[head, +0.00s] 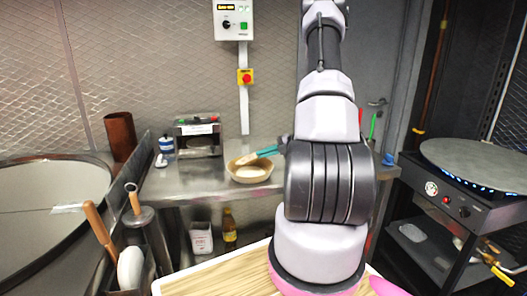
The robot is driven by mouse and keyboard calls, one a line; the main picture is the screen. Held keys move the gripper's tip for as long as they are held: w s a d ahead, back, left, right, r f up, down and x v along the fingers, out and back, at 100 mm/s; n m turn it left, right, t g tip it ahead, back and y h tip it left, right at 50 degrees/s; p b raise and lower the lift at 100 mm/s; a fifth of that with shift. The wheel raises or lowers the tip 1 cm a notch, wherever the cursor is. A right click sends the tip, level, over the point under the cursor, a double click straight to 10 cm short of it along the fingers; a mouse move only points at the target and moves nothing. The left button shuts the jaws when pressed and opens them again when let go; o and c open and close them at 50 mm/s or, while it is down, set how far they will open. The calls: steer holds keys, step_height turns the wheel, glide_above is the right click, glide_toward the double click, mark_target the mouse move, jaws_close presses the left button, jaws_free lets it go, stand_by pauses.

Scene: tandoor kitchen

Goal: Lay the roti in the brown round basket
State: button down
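The brown round basket (235,176) stands on the steel counter, left of my arm. A pale round surface (250,171) shows inside it; I cannot tell whether it is the roti or a lining. A teal piece (267,151) with a pale flat end (246,158) slants over the basket's back rim. Its right end runs to a small grey part beside my arm. I cannot tell whether this is a tool or belongs to my gripper. My large arm links hide the space behind them, and I cannot make out my gripper's fingers.
A dark-fronted box (198,138) and a blue-white bottle (166,145) stand left on the steel counter (180,180). A round griddle (475,158) with blue flames is at right. A large round vessel (50,205) is at left. A wooden board (215,280) lies in front.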

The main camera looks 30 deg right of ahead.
steer(key=c, duration=1)
jaws_free()
steer(key=shift+v, duration=3.75)
steer(key=shift+r, duration=0.1)
steer(key=r, duration=0.2)
steer(key=s+d+r, duration=0.1)
steer(key=r, duration=0.1)
steer(key=s+r, duration=0.1)
steer(key=r, duration=0.2)
steer(key=shift+d, duration=0.4)
